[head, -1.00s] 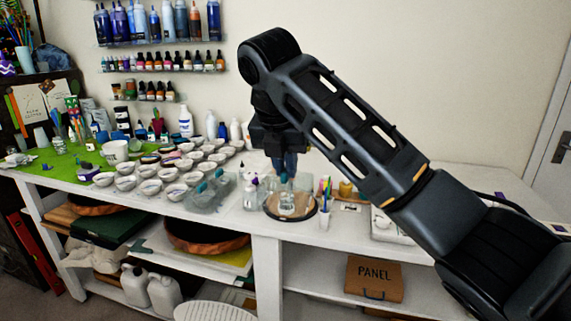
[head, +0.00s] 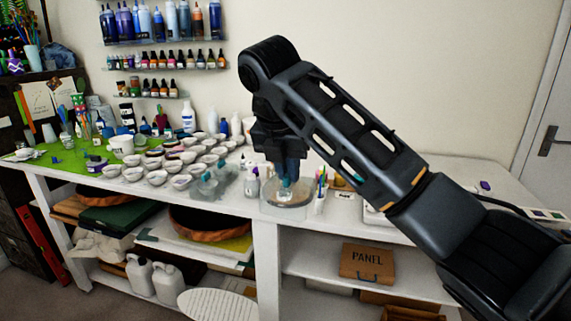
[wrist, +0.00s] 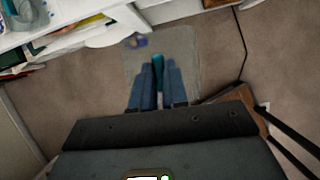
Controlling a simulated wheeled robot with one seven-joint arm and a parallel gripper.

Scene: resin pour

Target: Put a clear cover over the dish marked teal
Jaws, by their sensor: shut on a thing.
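My gripper (head: 286,180) is over the white table and is shut on a teal grip. In the wrist view my blue fingers (wrist: 158,82) close around this teal grip (wrist: 159,64), and a see-through, squarish clear cover (wrist: 182,45) spreads around it. A small clear piece (head: 287,195) shows just below my fingers, above or on a round board; I cannot tell if it touches. More clear covers with teal grips (head: 207,184) stand left of my gripper. Several small white dishes (head: 156,178) stand further left. No teal mark on a dish is readable.
Bottles (head: 251,187) stand close left of the round board (head: 303,206), and a cup of pens (head: 320,196) close right. A green mat (head: 62,168) lies at the table's left. Shelves of paint bottles hang on the wall.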

